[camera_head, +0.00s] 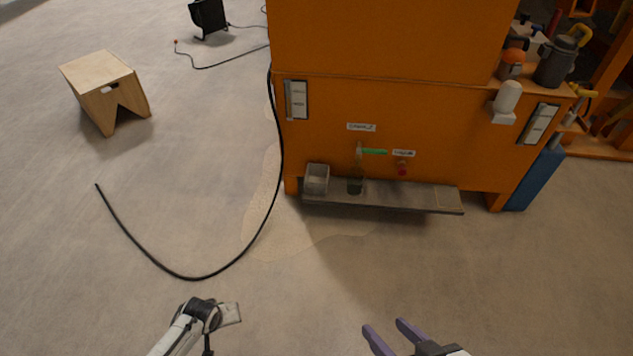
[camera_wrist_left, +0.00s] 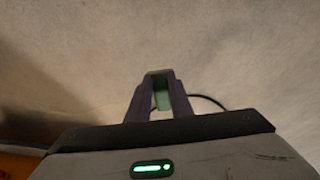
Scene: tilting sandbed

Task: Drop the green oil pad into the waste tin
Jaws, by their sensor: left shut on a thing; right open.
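In the left wrist view, my left gripper (camera_wrist_left: 160,82) is shut on a green piece, the oil pad (camera_wrist_left: 161,100), of which only a narrow strip shows between the purple fingers. In the head view my left arm's wrist is at the bottom left, and the pad cannot be made out there. An open grey box, which looks like the waste tin (camera_head: 316,181), stands on the left end of the low shelf, well ahead of both grippers. Its inside is hard to see. My right gripper (camera_head: 389,335) is open and empty at the bottom.
The grey shelf (camera_head: 385,197) juts from the orange cabinet (camera_head: 390,105). A black hose (camera_head: 268,215) curves over the floor beside a pale sandy patch. A wooden stool (camera_head: 105,88) stands left.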

